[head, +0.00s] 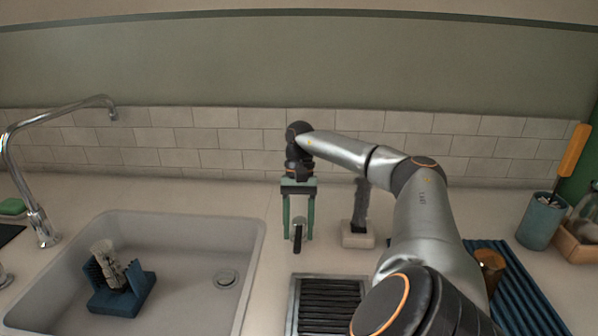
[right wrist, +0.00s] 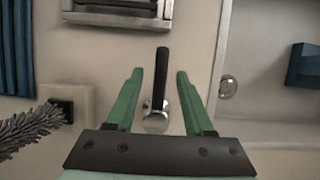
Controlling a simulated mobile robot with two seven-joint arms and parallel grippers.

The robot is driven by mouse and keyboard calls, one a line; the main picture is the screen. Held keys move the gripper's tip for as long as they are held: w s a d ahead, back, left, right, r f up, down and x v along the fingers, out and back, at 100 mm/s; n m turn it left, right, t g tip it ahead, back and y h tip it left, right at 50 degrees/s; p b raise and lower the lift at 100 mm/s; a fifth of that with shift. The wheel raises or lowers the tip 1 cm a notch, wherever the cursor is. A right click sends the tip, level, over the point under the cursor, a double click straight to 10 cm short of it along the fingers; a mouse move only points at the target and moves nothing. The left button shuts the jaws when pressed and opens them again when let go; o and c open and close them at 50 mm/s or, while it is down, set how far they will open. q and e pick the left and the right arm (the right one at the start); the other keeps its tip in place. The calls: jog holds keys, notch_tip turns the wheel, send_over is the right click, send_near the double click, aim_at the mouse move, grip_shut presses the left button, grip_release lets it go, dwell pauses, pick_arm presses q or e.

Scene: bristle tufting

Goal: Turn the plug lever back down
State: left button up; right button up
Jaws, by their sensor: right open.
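The plug lever (right wrist: 160,80) has a black handle on a round chrome base, set in the counter to the right of the sink. In the right wrist view its handle points away from the base toward the dark ribbed grate. The lever also shows in the head view (head: 298,238), low between the fingers. How far it is tilted up is hard to tell. My right gripper (head: 299,236) is open, with its green fingers pointing down on either side of the lever. In the right wrist view gaps show between both fingers and the handle. My left gripper is out of view.
The sink (head: 190,225) with a drain (head: 227,277) and a blue rack (head: 125,290) lies left. A brush (head: 361,205) stands in a pale block (head: 357,236) right of my gripper. The ribbed grate (head: 328,305) is in front. A blue mat (head: 520,285) lies further right.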

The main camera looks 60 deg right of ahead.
aim_at(299, 228)
pick_arm(q)
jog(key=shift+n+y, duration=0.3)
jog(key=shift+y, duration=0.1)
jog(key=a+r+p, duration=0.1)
jog(key=p, duration=0.1)
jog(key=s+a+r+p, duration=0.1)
jog(key=p, duration=0.2)
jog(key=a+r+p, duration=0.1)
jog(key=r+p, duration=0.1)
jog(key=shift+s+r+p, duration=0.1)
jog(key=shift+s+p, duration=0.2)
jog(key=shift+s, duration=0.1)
pick_arm(e)
jog(key=v, duration=1.1)
jog(key=shift+d+r, duration=0.2)
jog(key=shift+r, duration=0.05)
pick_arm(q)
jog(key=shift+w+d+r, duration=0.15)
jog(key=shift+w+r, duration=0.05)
pick_arm(e)
jog(key=shift+a, duration=0.1)
